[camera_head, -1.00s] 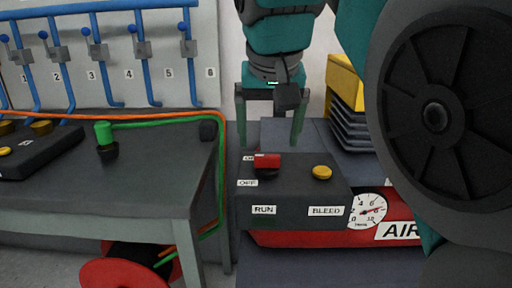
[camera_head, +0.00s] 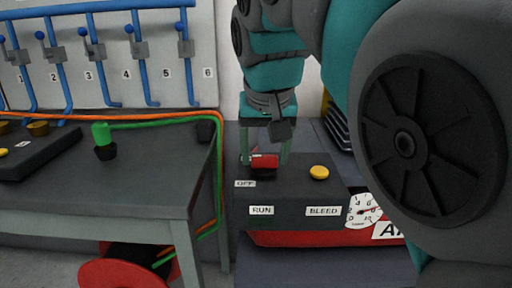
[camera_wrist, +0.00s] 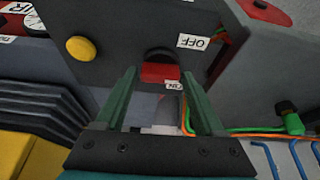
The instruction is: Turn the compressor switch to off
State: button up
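The compressor switch is a red handle (camera_head: 264,161) on a round black base, on top of the dark control box (camera_head: 300,190). An OFF label (camera_head: 245,183) lies to its left and a RUN label (camera_head: 261,210) is on the box front. My gripper (camera_head: 265,158) is just above and behind the switch, fingers pointing down and apart. In the wrist view the red handle (camera_wrist: 160,73) lies between and just beyond the open fingertips (camera_wrist: 159,75), beside a partly hidden ON label (camera_wrist: 174,85). The OFF label (camera_wrist: 193,42) is farther right. Contact cannot be told.
A yellow button (camera_head: 319,173) with a BLEED label sits right of the switch. A pressure gauge (camera_head: 364,211) is on the red compressor. A workbench (camera_head: 120,195) with a green knob and green and orange hoses stands at the left.

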jog(key=c, duration=1)
jog(key=shift+n, duration=0.4)
jog(key=n+y+b, duration=0.1)
jog(key=n, duration=0.1)
jog(key=shift+n, duration=0.3)
jog(key=shift+d+n+g+y, duration=0.15)
jog(key=shift+n+y, duration=0.3)
jog(key=shift+n, duration=0.55)
jog(key=shift+n+g+y, duration=0.25)
jog(key=shift+n+y, duration=0.2)
jog(key=shift+n, duration=0.55)
jog(key=o, duration=1.4)
jog(key=shift+c, duration=0.2)
